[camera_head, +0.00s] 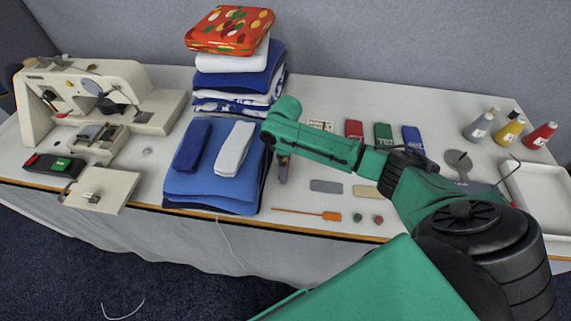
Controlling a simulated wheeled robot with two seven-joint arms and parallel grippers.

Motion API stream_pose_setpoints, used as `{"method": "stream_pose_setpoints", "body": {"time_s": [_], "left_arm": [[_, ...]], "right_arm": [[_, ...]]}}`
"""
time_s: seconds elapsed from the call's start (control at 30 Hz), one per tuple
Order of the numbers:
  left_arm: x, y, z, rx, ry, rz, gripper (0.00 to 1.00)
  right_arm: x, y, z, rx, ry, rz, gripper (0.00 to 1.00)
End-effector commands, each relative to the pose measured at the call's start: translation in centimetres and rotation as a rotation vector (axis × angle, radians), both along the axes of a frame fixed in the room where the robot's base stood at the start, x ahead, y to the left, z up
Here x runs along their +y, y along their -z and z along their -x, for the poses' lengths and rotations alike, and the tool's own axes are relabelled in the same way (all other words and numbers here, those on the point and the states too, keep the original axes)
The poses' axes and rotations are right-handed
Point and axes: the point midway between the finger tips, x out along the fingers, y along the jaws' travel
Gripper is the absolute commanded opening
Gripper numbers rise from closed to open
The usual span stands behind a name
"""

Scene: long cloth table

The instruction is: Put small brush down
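My green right arm reaches in from the lower right, and its wrist hangs over the table just right of the folded blue cloths. My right gripper (283,168) points down there. It is small and partly covered by the arm, so its finger opening cannot be made out. A small dark brownish shape shows at its tip; I cannot tell whether that is the small brush or the fingers. A thin orange tool (310,214) with a wider orange end lies flat at the table's front edge; I cannot tell whether it is a brush. My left gripper is not in view.
A sewing machine (80,85) stands at the left. A tall cloth stack (240,80) and blue folded cloths (215,190) stand left of my gripper. Small boxes (383,134), flat pads (326,186), thread cones (509,132) and a white tray (540,195) lie to the right.

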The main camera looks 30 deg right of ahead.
Motion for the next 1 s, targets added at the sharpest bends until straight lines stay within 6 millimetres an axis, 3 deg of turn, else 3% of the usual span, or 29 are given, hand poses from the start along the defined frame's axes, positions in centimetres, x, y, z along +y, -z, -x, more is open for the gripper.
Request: {"method": "stream_pose_setpoints", "body": {"time_s": [0.27, 0.6, 0.7, 1.0], "left_arm": [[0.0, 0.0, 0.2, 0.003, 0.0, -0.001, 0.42], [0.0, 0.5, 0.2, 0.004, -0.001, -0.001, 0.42], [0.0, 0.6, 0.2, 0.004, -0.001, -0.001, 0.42], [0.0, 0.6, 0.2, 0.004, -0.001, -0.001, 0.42]], "right_arm": [[0.0, -1.0, -0.1, -0.002, 0.0, -0.001, 1.0], [0.0, -9.5, -0.1, -0.005, -0.001, -0.001, 1.0], [0.0, -11.3, -0.1, -0.003, 0.001, -0.002, 1.0], [0.0, -12.3, 0.0, 0.001, 0.001, -0.001, 1.0]]}}
